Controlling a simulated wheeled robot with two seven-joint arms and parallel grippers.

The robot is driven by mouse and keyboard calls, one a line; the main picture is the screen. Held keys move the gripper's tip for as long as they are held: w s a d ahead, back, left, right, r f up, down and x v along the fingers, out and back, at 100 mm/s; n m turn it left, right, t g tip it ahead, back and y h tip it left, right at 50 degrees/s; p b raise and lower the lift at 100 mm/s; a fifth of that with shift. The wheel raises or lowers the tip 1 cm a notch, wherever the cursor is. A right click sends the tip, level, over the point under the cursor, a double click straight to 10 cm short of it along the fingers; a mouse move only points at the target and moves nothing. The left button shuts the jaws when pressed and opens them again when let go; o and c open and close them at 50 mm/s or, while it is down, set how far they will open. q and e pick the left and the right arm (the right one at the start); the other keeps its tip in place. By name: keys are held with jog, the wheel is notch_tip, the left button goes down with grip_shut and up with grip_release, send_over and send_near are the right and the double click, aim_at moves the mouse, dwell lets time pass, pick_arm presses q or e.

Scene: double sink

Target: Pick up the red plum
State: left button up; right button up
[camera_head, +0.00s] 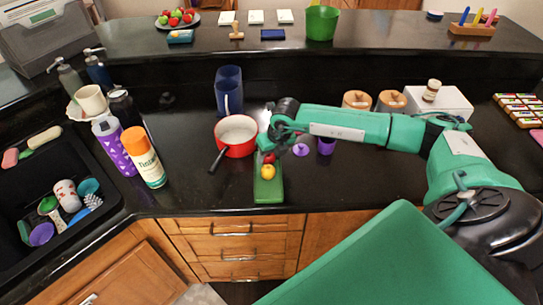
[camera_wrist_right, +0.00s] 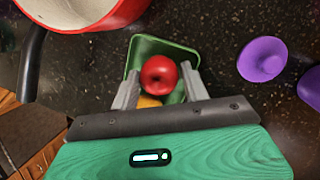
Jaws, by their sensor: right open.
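The red plum (camera_wrist_right: 158,74) is round and glossy, and lies in a green tray (camera_wrist_right: 150,46) on the dark counter. My right gripper (camera_wrist_right: 161,72) is open above the tray, with one finger on each side of the plum; I cannot tell if they touch it. A yellow fruit (camera_wrist_right: 149,101) lies beside the plum, partly hidden by the gripper. In the head view the plum (camera_head: 269,158) shows just below my right gripper (camera_head: 265,146), with the yellow fruit (camera_head: 268,172) in front of it on the tray (camera_head: 268,192). My left gripper is not in view.
A red pan (camera_head: 240,151) with a dark handle stands left of the tray. A purple item (camera_head: 301,150) stands to the right. A spray can (camera_head: 146,160) and the sink are farther left.

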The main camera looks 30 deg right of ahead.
jog(key=c, duration=0.6)
jog(key=shift+r, duration=0.15)
